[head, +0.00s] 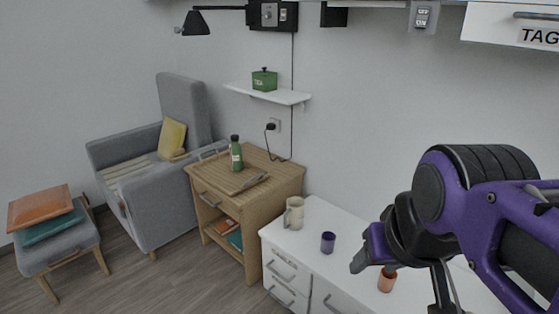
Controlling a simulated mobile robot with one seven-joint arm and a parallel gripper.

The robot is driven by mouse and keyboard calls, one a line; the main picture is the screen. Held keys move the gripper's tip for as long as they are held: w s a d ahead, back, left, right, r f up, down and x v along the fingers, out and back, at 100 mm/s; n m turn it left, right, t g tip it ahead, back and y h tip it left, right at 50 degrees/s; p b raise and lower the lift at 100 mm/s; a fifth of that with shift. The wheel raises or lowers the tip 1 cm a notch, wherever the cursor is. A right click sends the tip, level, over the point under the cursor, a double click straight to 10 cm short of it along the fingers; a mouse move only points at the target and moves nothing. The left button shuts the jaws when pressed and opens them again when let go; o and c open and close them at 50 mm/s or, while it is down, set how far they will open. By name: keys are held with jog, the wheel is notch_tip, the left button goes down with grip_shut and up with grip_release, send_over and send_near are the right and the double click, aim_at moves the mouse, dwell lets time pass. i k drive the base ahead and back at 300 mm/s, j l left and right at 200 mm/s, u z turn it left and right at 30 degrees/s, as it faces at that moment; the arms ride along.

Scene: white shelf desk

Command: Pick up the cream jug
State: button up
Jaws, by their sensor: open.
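The cream jug (294,213) stands upright at the left end of the white desk top (322,212). Its handle shows on its left side. My gripper (400,282) is in the right part of the head view, open and empty, to the right of the jug and apart from it. Parts of the gripper and arm hide the right side of the desk.
A purple cup (328,242) stands right of the jug. An orange-brown cup (387,281) shows beside my gripper. A wooden cabinet (250,215) with a green bottle (236,155) stands left of the desk. A shelf (270,94) holds a green tin (264,80).

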aim_at(293, 218)
jog(key=j+z, duration=0.1)
jog(key=j, duration=0.75)
jog(key=i+j, duration=0.2)
jog(key=j, duration=0.15)
jog(key=i+j+z, duration=0.1)
jog(key=i+j, duration=0.15)
jog(key=j, duration=0.15)
